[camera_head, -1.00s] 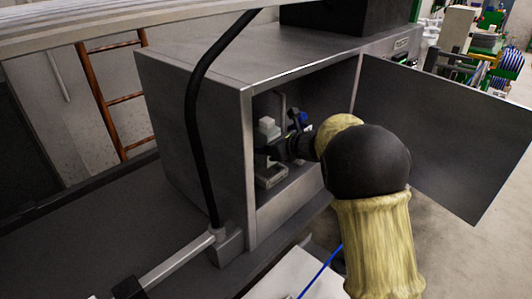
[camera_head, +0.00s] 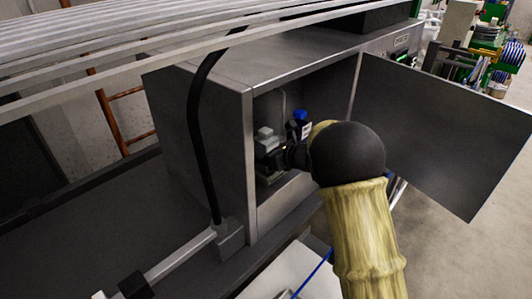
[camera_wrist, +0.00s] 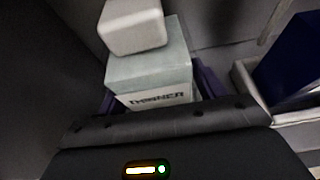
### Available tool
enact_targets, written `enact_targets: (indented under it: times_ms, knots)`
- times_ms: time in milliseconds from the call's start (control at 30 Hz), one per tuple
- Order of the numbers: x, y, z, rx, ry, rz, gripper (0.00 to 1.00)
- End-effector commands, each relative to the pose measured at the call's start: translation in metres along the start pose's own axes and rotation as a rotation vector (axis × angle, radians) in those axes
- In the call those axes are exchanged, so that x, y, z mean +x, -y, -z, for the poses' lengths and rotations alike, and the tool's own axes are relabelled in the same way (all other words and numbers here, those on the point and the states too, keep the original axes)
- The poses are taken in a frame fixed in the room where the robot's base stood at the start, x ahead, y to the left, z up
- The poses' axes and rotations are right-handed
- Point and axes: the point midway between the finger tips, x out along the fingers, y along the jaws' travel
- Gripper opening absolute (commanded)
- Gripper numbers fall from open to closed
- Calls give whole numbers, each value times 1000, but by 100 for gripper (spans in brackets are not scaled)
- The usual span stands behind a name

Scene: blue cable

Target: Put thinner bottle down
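The thinner bottle is a pale grey-green block-shaped bottle (camera_head: 268,147) with a light cap, inside the open metal cabinet (camera_head: 249,150). In the wrist view the bottle (camera_wrist: 150,72) stands between my two dark blue fingers, its label partly readable and its lower part hidden by my gripper body. My gripper (camera_wrist: 160,92) is around the bottle, with a finger close against each side, and looks shut on it. In the head view my arm reaches into the cabinet and hides most of the gripper. Whether the bottle's base touches the cabinet floor cannot be seen.
A blue-topped container (camera_head: 301,116) stands right of the bottle; a dark blue object (camera_wrist: 292,62) shows at the right of the wrist view. The cabinet door (camera_head: 445,130) is open to the right.

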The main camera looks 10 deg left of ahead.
Motion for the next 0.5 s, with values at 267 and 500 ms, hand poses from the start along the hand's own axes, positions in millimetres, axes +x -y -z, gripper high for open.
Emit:
enact_targets:
  times_ms: [267,500]
  knots:
    - [0,0,0,0,0,0,80]
    - [-6,0,0,0,0,1,80]
